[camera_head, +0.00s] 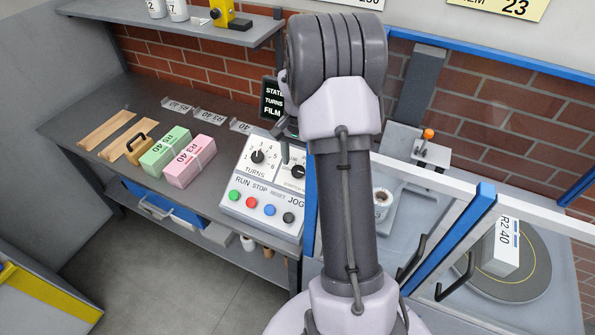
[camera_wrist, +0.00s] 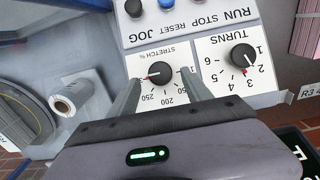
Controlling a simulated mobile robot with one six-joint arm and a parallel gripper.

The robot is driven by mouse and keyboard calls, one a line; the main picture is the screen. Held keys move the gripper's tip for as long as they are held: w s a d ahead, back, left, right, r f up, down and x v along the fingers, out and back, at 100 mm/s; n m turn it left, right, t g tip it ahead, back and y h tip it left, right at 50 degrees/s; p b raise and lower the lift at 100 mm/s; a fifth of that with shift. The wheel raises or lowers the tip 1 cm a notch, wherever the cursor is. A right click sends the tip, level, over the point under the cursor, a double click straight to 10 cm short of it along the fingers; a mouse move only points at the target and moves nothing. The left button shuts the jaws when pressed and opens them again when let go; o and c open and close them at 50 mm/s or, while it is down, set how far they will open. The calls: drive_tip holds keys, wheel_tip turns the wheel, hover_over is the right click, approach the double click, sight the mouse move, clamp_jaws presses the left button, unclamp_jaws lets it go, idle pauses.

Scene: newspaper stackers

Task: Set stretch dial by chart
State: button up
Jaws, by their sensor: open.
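The stretch dial (camera_wrist: 161,70) is a round black knob on the white control panel (camera_wrist: 135,38). Its scale is marked "STRETCH %", with 200 and 250 readable and a red mark at the knob's left edge. My gripper (camera_wrist: 161,78) is open, its two fingers on either side of the dial in the wrist view; I cannot tell whether they touch it. The dial also shows in the head view (camera_head: 298,171), beside my arm. The turns dial (camera_wrist: 242,57) sits beside it. A white card (camera_head: 362,2) on the wall is cut off at the top; I cannot tell whether it is the chart.
Green (camera_head: 165,150) and pink (camera_head: 195,161) bundles lie on the bench left of the panel. A dark display (camera_head: 272,98) is partly hidden by my arm. A turntable (camera_head: 505,286) holds a white bundle at right. A yellow card (camera_head: 510,6) hangs above.

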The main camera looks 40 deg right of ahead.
sight(297, 170)
drive_tip(key=shift+f, duration=1.55)
drive_tip(key=shift+c, duration=0.5)
clamp_jaws()
drive_tip(key=shift+r+n, duration=0.15)
drive_tip(key=shift+n, duration=0.15)
drive_tip(key=n+g+p, duration=0.1)
drive_tip(key=n+p, duration=0.1)
drive_tip(key=p, duration=0.1)
drive_tip(key=shift+w+h, duration=0.15)
drive_tip(key=shift+h, duration=0.25)
drive_tip(key=n+g+h+p, duration=0.1)
drive_tip(key=n, duration=0.1)
drive_tip(key=n+g+h+p, duration=0.1)
drive_tip(key=n, duration=0.2)
drive_tip(key=shift+w+a+p, duration=0.15)
drive_tip(key=shift+a+p, duration=0.05)
drive_tip(key=shift+p, duration=0.1)
